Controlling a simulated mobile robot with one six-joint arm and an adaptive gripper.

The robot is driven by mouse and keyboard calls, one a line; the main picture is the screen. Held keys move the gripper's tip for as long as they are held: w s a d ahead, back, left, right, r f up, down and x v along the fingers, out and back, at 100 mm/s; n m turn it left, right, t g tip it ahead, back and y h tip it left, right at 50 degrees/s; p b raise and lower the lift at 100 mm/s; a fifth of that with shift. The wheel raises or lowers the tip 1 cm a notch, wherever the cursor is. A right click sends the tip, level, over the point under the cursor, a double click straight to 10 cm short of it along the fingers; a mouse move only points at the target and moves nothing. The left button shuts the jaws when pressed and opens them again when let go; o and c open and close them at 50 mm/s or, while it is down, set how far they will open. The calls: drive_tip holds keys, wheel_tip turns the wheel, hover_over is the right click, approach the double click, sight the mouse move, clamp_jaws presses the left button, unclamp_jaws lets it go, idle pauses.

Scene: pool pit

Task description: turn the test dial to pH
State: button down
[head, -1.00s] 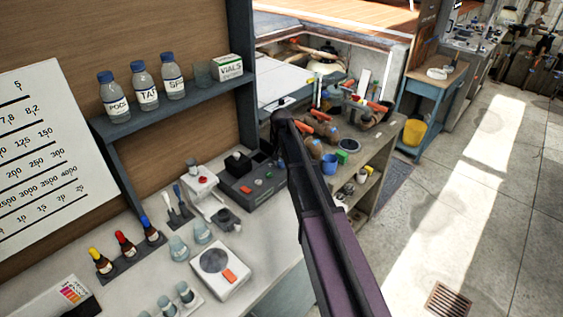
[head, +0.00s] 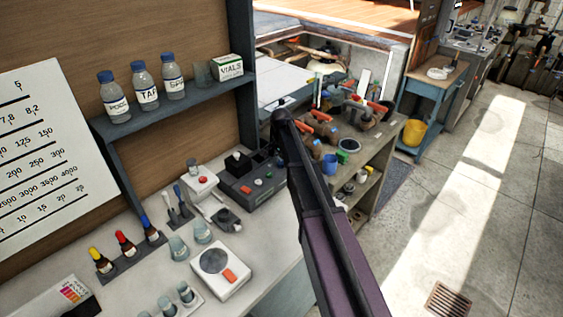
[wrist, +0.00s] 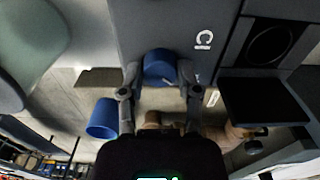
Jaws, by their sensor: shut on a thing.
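The test dial is a blue round knob (wrist: 160,66) on a grey panel (wrist: 150,22) in the wrist view. My gripper (wrist: 159,76) has one finger on each side of the knob and is shut on it. A white round symbol with small print (wrist: 203,40) sits on the panel beside the knob; I cannot read the print or tell the dial's setting. In the head view a dark grey instrument (head: 252,182) with small coloured buttons stands on the bench. My arm hides the gripper and the dial there.
A dark round opening (wrist: 270,42) and a black flap (wrist: 262,101) lie right of the knob in the wrist view. A white instrument with an orange button (head: 221,270), dropper bottles (head: 126,245) and glass vessels (head: 178,248) crowd the bench. A shelf (head: 180,103) hangs above.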

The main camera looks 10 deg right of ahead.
drive_tip(key=shift+s, duration=0.1)
drive_tip(key=shift+c, duration=1.5)
unclamp_jaws()
drive_tip(key=shift+n, duration=0.5)
